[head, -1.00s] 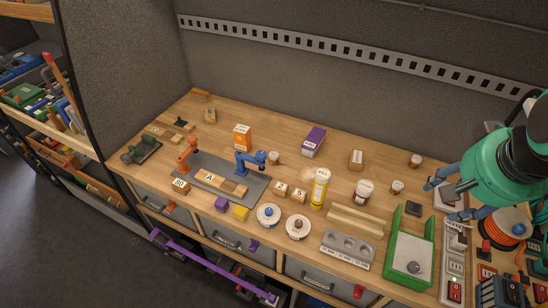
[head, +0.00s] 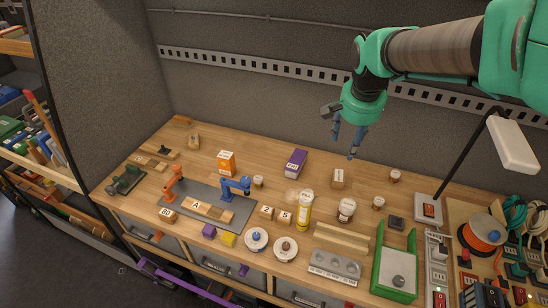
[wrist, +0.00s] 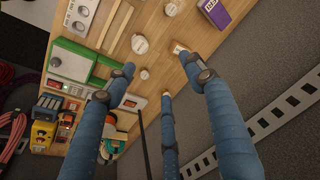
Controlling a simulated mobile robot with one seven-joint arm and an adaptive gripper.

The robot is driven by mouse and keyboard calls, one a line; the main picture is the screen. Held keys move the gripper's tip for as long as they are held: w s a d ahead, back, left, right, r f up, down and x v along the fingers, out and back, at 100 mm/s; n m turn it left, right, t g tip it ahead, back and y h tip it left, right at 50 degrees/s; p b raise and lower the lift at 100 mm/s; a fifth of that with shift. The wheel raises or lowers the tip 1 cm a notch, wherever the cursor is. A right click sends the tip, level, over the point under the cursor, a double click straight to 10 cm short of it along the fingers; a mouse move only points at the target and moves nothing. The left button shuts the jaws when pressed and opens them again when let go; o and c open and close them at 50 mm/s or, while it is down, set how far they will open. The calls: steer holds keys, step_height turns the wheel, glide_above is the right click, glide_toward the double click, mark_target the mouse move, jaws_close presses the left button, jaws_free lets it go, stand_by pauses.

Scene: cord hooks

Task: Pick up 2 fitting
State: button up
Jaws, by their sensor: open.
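The 2 fitting (head: 267,212) is a small wooden block marked 2. It sits on the bench in the head view, beside a similar block marked 5 (head: 285,216) and left of a yellow bottle (head: 304,211). I cannot make it out in the wrist view. My gripper (head: 346,145) has blue fingers, spread and empty. It hangs above the back right of the bench, well up and to the right of the fitting. The wrist view also shows the spread fingers (wrist: 160,75) with nothing between them.
A purple box (head: 295,163), a small upright box (head: 338,178) and a white-lidded jar (head: 346,208) stand between my gripper and the fitting. Two round spools (head: 286,249) lie in front. A green tray (head: 397,269) and lamp (head: 511,143) are at right.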

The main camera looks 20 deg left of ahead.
steer(key=w+a+f+g+p, duration=0.1)
steer(key=w+a+f, duration=0.25)
steer(key=a, duration=0.45)
steer(key=w+a+f+p, duration=0.1)
steer(key=w+a+f, duration=0.2)
steer(key=a+f, duration=0.35)
steer(key=m+h+p, duration=0.1)
steer(key=m+p, duration=0.1)
steer(key=p, duration=0.1)
glide_above(258, 178)
steer(key=s, duration=0.1)
step_height(258, 178, down, 14)
steer(key=shift+a+g, duration=0.2)
steer(key=shift+g, duration=0.2)
steer(key=f, duration=0.5)
steer(key=w+f, duration=0.1)
steer(key=f, duration=0.2)
steer(key=shift+d+f, duration=0.2)
steer(key=shift+s+f, duration=0.1)
steer(key=shift+f, duration=0.05)
steer(key=shift+f+p, duration=0.35)
steer(key=shift+f, duration=2.15)
